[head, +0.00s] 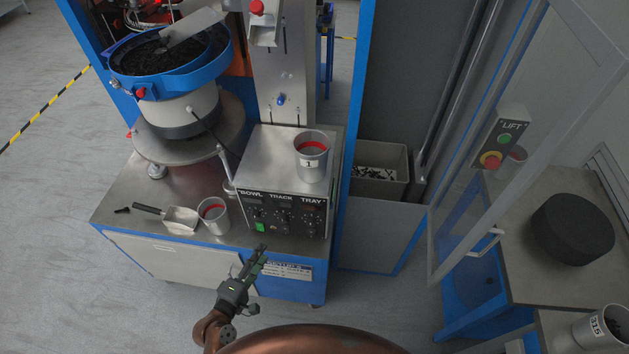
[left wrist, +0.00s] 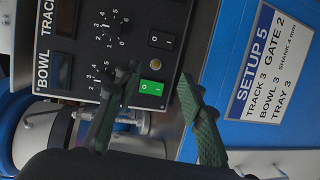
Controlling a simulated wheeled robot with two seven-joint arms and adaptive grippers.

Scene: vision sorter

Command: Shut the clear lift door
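The clear lift door (head: 467,195) is at the right of the head view, a see-through panel in a grey frame. It stands open, swung out from the lift opening, which shows uncovered to its left. A pale bar handle (head: 486,243) sits on the door's near upright. My left gripper (head: 261,252) is well to the left of the door, in front of the control box. In the left wrist view, its two dark green fingers (left wrist: 158,82) are apart with nothing between them, facing the switch panel. My right gripper is not in view.
A LIFT button box (head: 500,140) shows by the door. A grey bin (head: 381,167) stands inside the lift. A side table (head: 530,280) with a black round block (head: 573,228) shows beyond the door. Cup 1 (head: 311,160) stands on the control box (head: 283,212); floor is clear in front.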

